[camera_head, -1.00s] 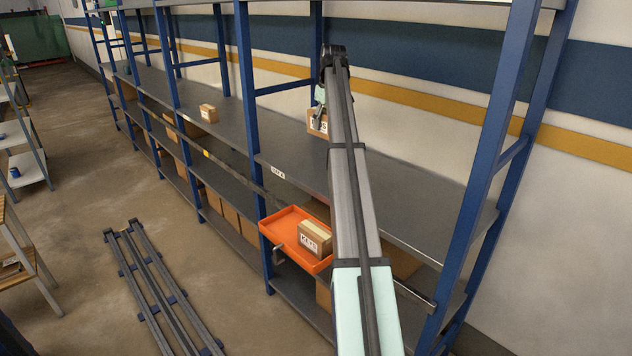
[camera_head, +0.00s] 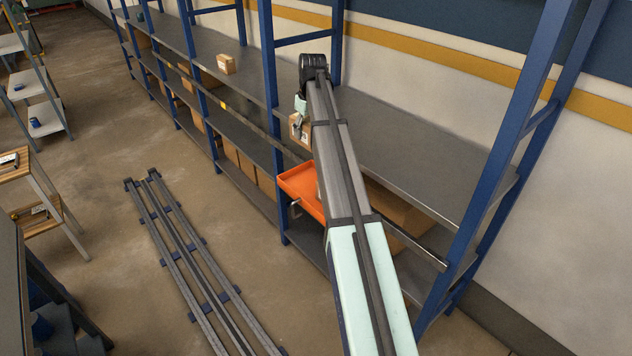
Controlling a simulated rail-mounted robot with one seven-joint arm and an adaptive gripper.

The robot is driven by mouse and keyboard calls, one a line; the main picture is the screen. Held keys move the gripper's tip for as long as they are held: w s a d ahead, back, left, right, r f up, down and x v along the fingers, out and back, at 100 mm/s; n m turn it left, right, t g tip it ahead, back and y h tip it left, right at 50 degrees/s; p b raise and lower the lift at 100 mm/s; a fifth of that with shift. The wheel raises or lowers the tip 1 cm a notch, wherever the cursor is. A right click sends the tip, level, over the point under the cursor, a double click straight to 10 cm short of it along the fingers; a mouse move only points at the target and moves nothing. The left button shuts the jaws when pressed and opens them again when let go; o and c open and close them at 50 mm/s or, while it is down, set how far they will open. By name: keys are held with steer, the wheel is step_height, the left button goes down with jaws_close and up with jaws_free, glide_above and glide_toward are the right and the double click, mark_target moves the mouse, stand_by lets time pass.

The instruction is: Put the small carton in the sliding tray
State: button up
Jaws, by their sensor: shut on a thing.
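My gripper (camera_head: 303,118) is shut on a small brown carton (camera_head: 295,129), which shows partly to the left of my arm. The carton appears held near the front edge of the middle grey shelf; I cannot tell how high above it. The orange sliding tray (camera_head: 296,187) is pulled out below the shelf's front edge, lower in the picture than the carton. My arm covers the tray's right part, so most of what lies in it is hidden.
Another small carton (camera_head: 226,64) stands on the same shelf level farther left. Blue uprights (camera_head: 270,80) divide the bays. Larger boxes (camera_head: 399,208) sit on the level below. Rails (camera_head: 195,265) lie on the floor. The shelf right of my arm is clear.

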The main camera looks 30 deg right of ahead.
step_height(320, 180, down, 18)
steer(key=p, duration=0.4)
steer(key=shift+f, duration=0.1)
steer(key=shift+f, duration=0.15)
steer(key=o, duration=1.3)
steer(key=shift+o, duration=0.2)
step_height(320, 180, up, 12)
steer(key=s+b, duration=0.1)
steer(key=b, duration=0.1)
steer(key=shift+s+d+b, duration=0.2)
steer(key=shift+s+b, duration=0.15)
